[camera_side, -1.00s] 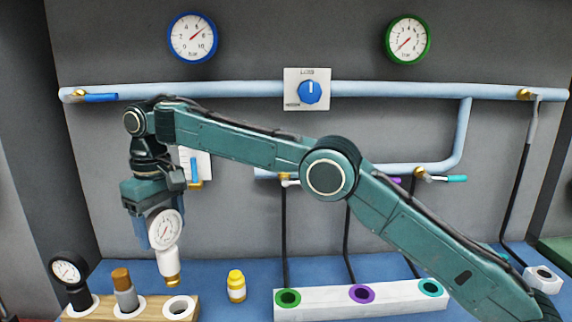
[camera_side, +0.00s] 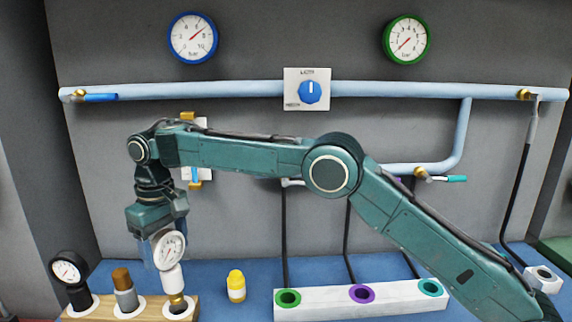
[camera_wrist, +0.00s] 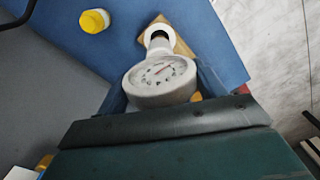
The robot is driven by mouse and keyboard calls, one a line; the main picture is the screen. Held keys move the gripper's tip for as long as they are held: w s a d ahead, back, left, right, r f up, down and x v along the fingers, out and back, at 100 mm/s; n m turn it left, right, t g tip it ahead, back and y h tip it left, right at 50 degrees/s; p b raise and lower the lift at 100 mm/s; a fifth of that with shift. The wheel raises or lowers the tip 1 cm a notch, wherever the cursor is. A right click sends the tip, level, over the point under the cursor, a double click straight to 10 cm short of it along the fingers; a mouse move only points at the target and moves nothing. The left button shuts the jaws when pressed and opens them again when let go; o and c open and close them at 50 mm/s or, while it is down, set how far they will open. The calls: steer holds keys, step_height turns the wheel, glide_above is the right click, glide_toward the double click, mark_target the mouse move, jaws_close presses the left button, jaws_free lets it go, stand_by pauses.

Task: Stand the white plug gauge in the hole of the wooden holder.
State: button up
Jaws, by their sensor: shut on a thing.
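The white plug gauge (camera_side: 170,250) has a round dial, a white stem and a brass tip. It hangs upright in my gripper (camera_side: 158,254), whose jaws are shut on it. The wooden holder (camera_side: 193,299) stands at the lower left of the side view. The brass tip is at the white-ringed right hole of the holder and overlaps the ring; I cannot tell how deep it sits. In the wrist view the gauge dial (camera_wrist: 160,78) faces the camera, with the wooden holder (camera_wrist: 182,46) behind it.
A black gauge (camera_side: 69,270) and a brown-topped grey plug (camera_side: 125,290) stand in the holder's other holes. A yellow bottle (camera_side: 236,286) stands to the right on the blue bench. Further right is a white block (camera_side: 325,303) with green, purple and teal rings.

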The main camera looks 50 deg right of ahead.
mark_target(170, 265)
steer(key=shift+f, duration=2.5)
stand_by(1.8)
steer(key=o, duration=1.7)
steer(key=shift+c, duration=0.2)
steer(key=shift+f, duration=0.1)
step_height(170, 265, up, 12)
steer(key=shift+r, duration=0.85)
steer(key=shift+r, duration=0.15)
